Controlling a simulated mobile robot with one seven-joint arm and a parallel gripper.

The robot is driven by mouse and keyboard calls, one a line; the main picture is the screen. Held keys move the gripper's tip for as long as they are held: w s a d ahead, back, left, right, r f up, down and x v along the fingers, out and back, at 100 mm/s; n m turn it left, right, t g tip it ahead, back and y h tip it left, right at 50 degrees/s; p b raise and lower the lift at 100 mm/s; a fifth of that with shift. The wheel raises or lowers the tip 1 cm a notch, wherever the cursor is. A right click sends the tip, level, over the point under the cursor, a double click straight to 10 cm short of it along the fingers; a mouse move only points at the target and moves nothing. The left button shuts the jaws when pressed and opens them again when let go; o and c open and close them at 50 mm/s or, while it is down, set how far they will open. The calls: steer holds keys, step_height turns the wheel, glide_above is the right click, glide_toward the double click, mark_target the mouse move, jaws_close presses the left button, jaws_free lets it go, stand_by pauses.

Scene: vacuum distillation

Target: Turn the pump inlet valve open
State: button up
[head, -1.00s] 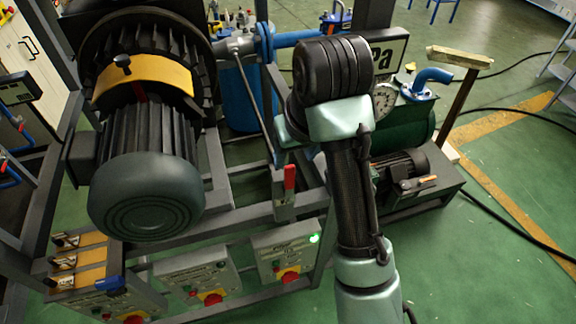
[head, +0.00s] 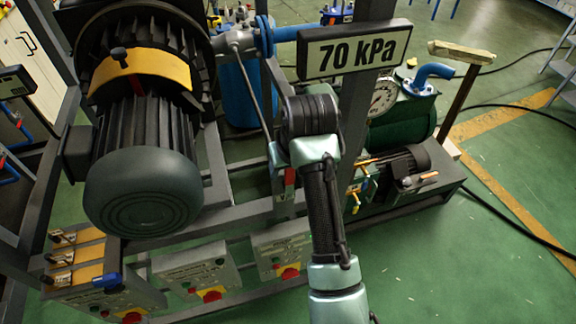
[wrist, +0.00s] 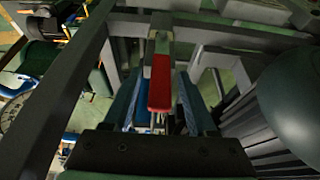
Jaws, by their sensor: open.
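A red lever handle (head: 290,178) shows on the grey frame just left of my arm in the head view, partly covered by the arm. In the wrist view the red handle (wrist: 160,82) points toward the camera on a grey bracket, between the two fingers of my gripper (wrist: 160,98). The fingers are spread, with a gap on each side of the handle. Its label is not readable, so I cannot tell for certain that it is the pump inlet valve. My arm hides the fingers in the head view. Small yellow handles (head: 354,192) show by the green pump (head: 408,118).
A large dark motor (head: 145,190) stands left of my arm. A display reading 70 kPa (head: 354,52) and a round gauge (head: 383,98) are behind it. Control boxes with red knobs (head: 195,277) line the lower frame. Grey beams (wrist: 70,85) run close around the gripper.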

jaws_close()
stand_by(1.3)
